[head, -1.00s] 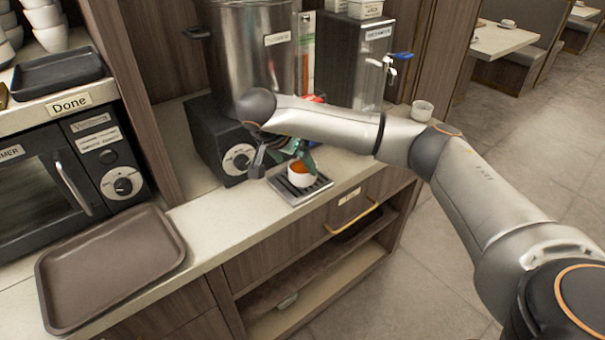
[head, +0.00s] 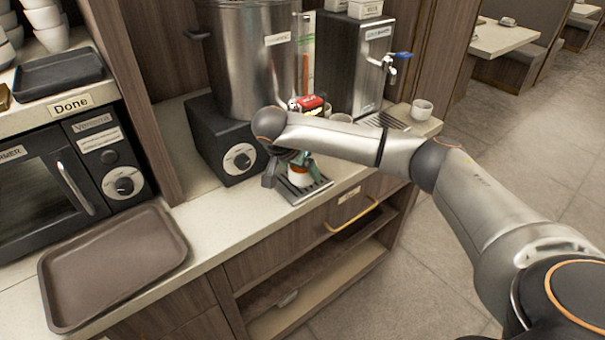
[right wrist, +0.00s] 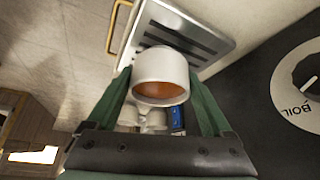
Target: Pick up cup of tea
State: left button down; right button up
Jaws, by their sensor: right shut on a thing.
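A white cup of tea (head: 298,180) with orange-brown tea is at the slotted metal drip tray (head: 318,188) on the counter. In the head view it is partly hidden by my right arm. The right wrist view shows the cup (right wrist: 160,68) between the green fingers of my right gripper (right wrist: 160,85), with the tray (right wrist: 222,22) beyond it. My right gripper (head: 299,162) is shut on the cup. I cannot tell whether the cup still touches the tray. My left gripper is not in view.
A large metal dispenser (head: 255,65) on a black base with a dial (head: 228,145) stands close behind the cup. A brown tray (head: 110,265) lies at the left. A white cup (head: 421,110) stands at the counter's right end. The front counter between is clear.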

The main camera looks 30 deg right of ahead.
jog(key=shift+r, duration=0.1)
jog(key=c, duration=0.9)
